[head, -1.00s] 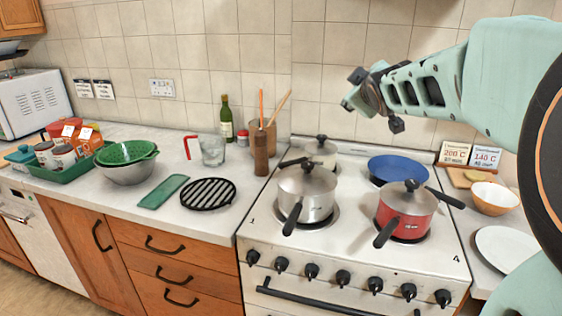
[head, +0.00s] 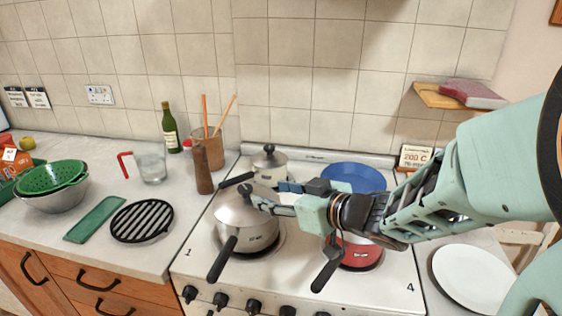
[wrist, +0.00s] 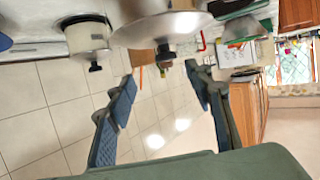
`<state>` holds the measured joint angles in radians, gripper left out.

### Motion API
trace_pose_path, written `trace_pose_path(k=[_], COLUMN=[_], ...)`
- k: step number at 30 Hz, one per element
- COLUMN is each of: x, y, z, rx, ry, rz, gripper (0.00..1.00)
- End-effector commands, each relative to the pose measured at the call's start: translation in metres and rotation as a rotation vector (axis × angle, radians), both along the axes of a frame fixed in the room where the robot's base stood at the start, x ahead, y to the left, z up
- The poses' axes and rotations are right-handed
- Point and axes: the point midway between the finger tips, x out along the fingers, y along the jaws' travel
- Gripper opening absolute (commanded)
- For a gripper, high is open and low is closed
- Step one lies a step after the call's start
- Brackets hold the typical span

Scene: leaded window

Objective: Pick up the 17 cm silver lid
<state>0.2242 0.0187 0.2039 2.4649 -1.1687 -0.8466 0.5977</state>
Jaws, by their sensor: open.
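The silver lid (head: 232,211) sits on the silver pot (head: 258,238) on the front left burner, with its dark knob upright. In the wrist view the lid (wrist: 165,27) shows at the top, apparently upside down, and its knob (wrist: 165,56) lies between the lines of the two fingers. My gripper (head: 266,193) is open and empty, reaching from the right at about knob height. In the wrist view my gripper (wrist: 160,82) has its fingertips to either side of the knob, close to it. Whether a finger touches the knob I cannot tell.
A cream pot (head: 269,166) with a lid stands behind the silver pot. Pot handles stick out at the front. A wooden mill (head: 202,168) stands to the left.

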Motion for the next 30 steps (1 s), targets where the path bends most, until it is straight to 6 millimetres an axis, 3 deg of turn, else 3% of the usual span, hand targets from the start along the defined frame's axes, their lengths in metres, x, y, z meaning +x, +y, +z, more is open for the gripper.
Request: trace_pose_path(k=[4, 9, 30], x=[-0.006, 0.011, 0.059], y=[0.014, 0.035, 0.084], z=[-0.008, -0.018, -0.036], rx=[0.028, 0.030, 0.028], ry=[0.032, 0.033, 0.031], rz=[0.026, 0.029, 0.023], gripper=[0.48, 0.48, 0.48])
